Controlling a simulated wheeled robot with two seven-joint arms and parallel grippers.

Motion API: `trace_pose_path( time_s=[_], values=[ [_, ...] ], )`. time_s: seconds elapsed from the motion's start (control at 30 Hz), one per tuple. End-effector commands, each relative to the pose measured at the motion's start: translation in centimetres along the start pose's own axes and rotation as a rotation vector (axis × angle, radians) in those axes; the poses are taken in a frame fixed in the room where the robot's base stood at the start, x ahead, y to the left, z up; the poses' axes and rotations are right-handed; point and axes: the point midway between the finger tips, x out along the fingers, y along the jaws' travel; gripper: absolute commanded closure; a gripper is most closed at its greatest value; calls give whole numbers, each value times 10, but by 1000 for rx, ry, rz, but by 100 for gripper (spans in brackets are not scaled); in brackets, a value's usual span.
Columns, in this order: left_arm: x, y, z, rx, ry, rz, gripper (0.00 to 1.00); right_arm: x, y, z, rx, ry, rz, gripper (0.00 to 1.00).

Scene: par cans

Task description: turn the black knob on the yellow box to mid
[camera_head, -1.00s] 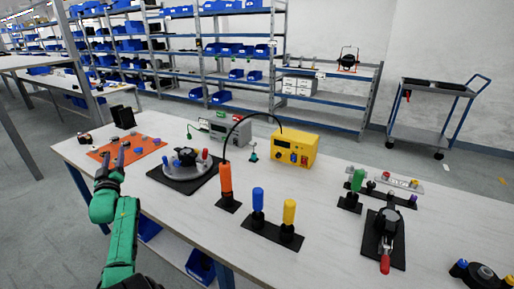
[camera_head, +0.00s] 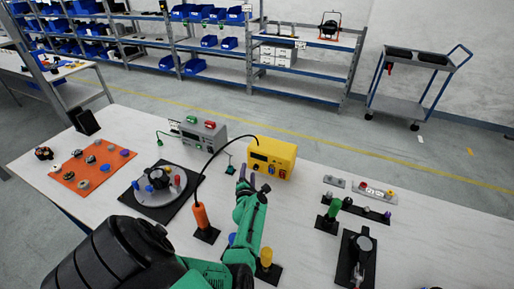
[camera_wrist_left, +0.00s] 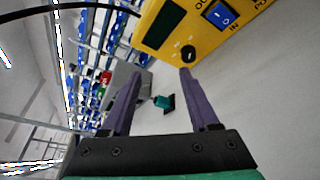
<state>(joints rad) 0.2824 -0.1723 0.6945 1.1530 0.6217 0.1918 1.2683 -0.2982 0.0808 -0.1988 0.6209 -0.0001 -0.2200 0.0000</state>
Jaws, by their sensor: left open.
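The yellow box (camera_head: 278,151) stands toward the back of the table. In the left wrist view the yellow box (camera_wrist_left: 205,47) fills the top, tilted, with a dark display, a blue switch and the black knob (camera_wrist_left: 187,53) on its front. The knob's pointer direction is too small to read. My left gripper (camera_head: 247,178) is in front of the box. In the left wrist view my left gripper (camera_wrist_left: 160,82) has its purple fingers apart with nothing between them. The knob is just beyond the tip of the right-hand finger, apparently apart from it. My right gripper is not seen.
A grey box (camera_head: 201,132) stands left of the yellow box, with a small green-topped item (camera_head: 230,169) between them. An orange handle (camera_head: 201,215) with a black cable stands in front. A round fixture (camera_head: 160,187) lies left.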

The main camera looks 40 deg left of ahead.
Motion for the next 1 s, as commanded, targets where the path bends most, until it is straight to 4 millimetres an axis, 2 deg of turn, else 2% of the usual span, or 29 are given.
trace_pose_path(
  time_s=[0.03, 0.07, 0.17, 0.5, 0.6, 0.8, 0.83, 0.97, 1.0],
  values=[
    [-12, -19, 3, -37, 15, -44, 39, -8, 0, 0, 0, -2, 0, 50],
    [-16, -29, 4, -56, 23, -64, 39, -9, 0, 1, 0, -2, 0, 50],
    [-13, -43, 2, -76, 30, -84, 39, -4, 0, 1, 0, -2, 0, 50],
    [48, -50, -3, -73, 29, -80, 39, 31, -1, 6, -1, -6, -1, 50],
    [54, -48, -2, -72, 30, -80, 39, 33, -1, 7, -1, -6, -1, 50],
    [54, -46, -1, -71, 31, -81, 39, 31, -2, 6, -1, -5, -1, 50],
    [54, -46, -1, -71, 31, -81, 43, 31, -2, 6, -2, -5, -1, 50],
    [54, -46, -1, -71, 31, -80, 93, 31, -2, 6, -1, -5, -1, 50],
    [54, -46, -1, -71, 31, -80, 100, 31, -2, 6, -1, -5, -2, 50]
  ],
)
